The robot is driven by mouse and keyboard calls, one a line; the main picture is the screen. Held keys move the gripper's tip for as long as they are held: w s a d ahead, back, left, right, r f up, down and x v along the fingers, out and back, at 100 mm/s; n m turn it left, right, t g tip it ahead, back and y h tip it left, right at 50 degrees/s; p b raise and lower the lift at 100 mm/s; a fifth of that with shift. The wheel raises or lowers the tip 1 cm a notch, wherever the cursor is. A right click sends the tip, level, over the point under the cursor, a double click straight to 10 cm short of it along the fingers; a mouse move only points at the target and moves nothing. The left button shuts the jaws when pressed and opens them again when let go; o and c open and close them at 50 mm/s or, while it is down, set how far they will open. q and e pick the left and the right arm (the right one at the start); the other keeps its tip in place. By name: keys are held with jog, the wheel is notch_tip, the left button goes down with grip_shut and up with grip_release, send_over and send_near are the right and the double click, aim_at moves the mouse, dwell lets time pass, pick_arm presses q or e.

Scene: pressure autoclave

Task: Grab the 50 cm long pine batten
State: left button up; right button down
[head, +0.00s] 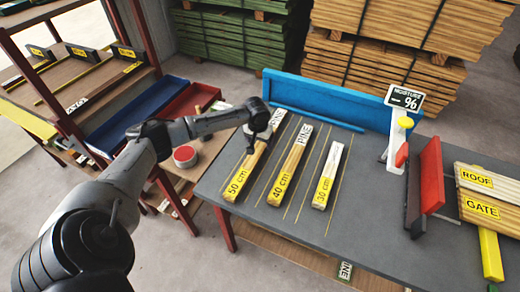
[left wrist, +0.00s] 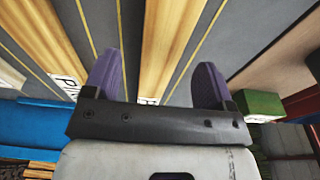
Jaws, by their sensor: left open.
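The 50 cm pine batten (head: 244,172) lies leftmost of three battens on the grey table, with a yellow "50 cm" label at its near end. My left gripper (head: 251,143) is over its far part and covers some of it. In the left wrist view, the purple fingers of the left gripper (left wrist: 157,76) are open, one to each side of a wooden batten (left wrist: 172,48). They are not closed on it; whether they are level with its sides I cannot tell. My right gripper is not in view.
The 40 cm batten (head: 290,168) and 30 cm batten (head: 327,176) lie to the right, between yellow lines. A blue back board (head: 330,103) edges the table. A moisture meter (head: 398,140) and a red-faced block (head: 431,175) stand further right. A shelf rack (head: 75,75) stands left.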

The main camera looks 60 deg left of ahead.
aim_at(260, 146)
pick_arm(q)
jog(key=f, duration=0.1)
jog(key=f+b, duration=0.1)
jog(key=f, duration=0.2)
jog(key=shift+w+a, duration=0.2)
jog(key=shift+a, duration=0.1)
jog(key=shift+c, duration=0.4)
jog(key=c, duration=1.1)
jog(key=shift+r, duration=0.2)
